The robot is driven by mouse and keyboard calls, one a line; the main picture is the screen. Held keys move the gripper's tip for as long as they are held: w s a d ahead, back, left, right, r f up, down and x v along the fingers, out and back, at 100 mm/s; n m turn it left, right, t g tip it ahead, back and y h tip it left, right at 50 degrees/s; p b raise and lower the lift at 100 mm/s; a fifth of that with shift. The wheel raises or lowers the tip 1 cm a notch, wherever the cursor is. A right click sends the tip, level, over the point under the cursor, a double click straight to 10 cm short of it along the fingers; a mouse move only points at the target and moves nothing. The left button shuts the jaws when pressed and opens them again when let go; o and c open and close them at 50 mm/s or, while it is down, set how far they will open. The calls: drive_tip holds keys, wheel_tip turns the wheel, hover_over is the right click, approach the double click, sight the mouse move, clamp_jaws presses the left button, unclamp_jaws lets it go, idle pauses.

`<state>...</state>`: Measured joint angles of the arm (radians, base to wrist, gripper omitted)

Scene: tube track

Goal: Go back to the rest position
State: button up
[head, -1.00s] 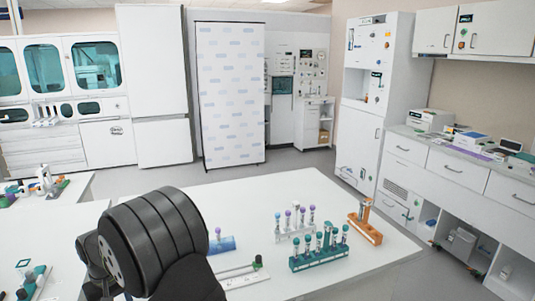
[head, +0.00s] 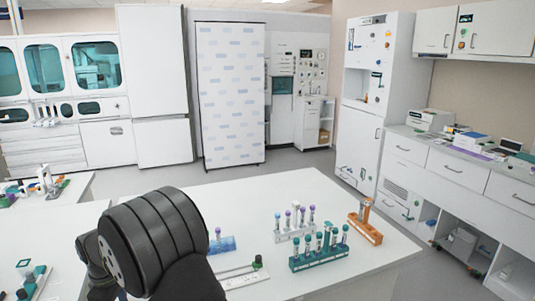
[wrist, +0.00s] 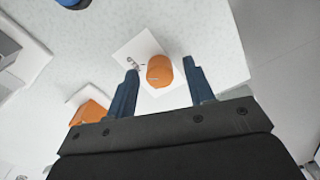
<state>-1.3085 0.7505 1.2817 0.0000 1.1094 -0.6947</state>
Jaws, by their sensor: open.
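My gripper (wrist: 160,85) shows in the wrist view with its two blue fingers spread apart, so it is open. An orange round object on a white square plate (wrist: 138,48) shows between and beyond the fingers, and no contact with them can be seen. In the head view my dark arm fills the lower left, and the gripper's fingers cannot be seen there.
On the white table (head: 290,190) stand a teal rack (head: 318,260) with several tubes, a white rack (head: 295,235) with purple-capped tubes, an orange rack (head: 366,230) and a blue block (head: 222,245). A white track (head: 238,276) lies near my arm. The back of the table is clear.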

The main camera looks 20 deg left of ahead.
drive_tip(key=shift+n, duration=0.5)
drive_tip(key=o, duration=1.1)
drive_tip(key=shift+o, duration=0.2)
drive_tip(key=m+y, duration=0.1)
drive_tip(key=r+y, duration=0.1)
drive_tip(key=shift+w+m+y, duration=0.1)
drive_tip(key=shift+m+y, duration=0.2)
drive_tip(key=shift+m, duration=0.1)
drive_tip(key=shift+w+d+r+m+t+y, duration=0.2)
drive_tip(key=shift+r+m+t+y, duration=0.25)
drive_tip(key=shift+m+y, duration=0.35)
drive_tip(key=r+m+y, duration=0.1)
drive_tip(key=d+r+t+y, duration=0.1)
drive_tip(key=d+r+m+y, duration=0.1)
drive_tip(key=shift+w+m+t+y, duration=0.25)
drive_tip(key=shift+w+m+y, duration=0.05)
drive_tip(key=shift+w+y, duration=0.1)
drive_tip(key=d+r+m+t+y, duration=0.2)
drive_tip(key=d+r+m+y, duration=0.2)
drive_tip(key=d+r+y, duration=0.15)
drive_tip(key=w+x, duration=0.1)
drive_tip(key=x, duration=0.9)
drive_tip(key=shift+d+t+h, duration=0.3)
drive_tip(key=shift+h, duration=0.15)
